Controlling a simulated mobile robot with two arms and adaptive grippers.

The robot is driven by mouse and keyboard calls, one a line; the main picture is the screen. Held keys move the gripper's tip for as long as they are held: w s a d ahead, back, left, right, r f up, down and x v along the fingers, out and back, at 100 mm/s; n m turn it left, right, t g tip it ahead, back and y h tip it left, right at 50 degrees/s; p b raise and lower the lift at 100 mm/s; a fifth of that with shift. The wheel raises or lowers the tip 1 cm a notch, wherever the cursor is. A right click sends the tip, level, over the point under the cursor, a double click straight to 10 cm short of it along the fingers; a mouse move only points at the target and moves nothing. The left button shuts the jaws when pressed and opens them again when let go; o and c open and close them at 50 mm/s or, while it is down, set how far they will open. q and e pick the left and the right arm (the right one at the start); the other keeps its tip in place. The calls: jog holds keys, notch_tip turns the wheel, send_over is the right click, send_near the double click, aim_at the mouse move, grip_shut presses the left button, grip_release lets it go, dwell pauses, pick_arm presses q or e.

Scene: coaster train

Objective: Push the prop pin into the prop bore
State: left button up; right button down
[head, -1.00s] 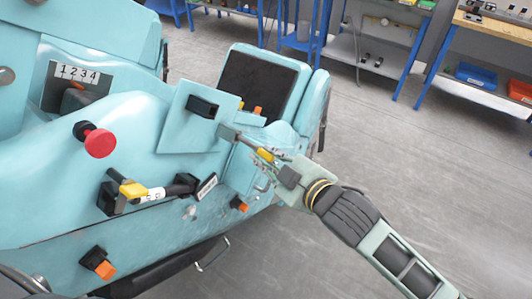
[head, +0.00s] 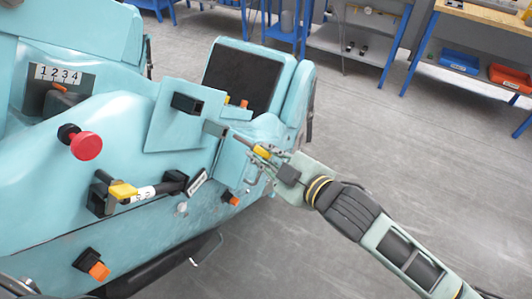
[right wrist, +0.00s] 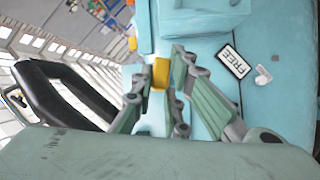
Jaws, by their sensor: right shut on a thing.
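My right gripper (head: 266,158) is shut on a yellow piece (head: 262,152), which I take to be the prop pin. In the right wrist view the yellow piece (right wrist: 160,73) sits between the fingers of my right gripper (right wrist: 157,85), against the teal body. I cannot make out the prop bore; the plate, bar and fingers cover that area. My left gripper is not in view.
The teal coaster car (head: 60,180) fills the left side. It carries a red knob (head: 86,146), a yellow-handled lever (head: 123,190), a FREE label (right wrist: 234,62) and orange-tipped black fittings (head: 98,270). Workbenches with blue legs (head: 408,50) stand behind.

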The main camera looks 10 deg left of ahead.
jog(key=shift+s+d+p, duration=0.3)
jog(key=shift+s+d, duration=0.05)
jog(key=shift+d, duration=0.6)
jog(key=shift+s+d+p, duration=0.25)
jog(key=shift+s+d, duration=0.05)
jog(key=shift+d, duration=0.6)
jog(key=shift+s+d+p, duration=0.3)
jog(key=shift+s+d, duration=0.05)
jog(key=shift+d, duration=0.6)
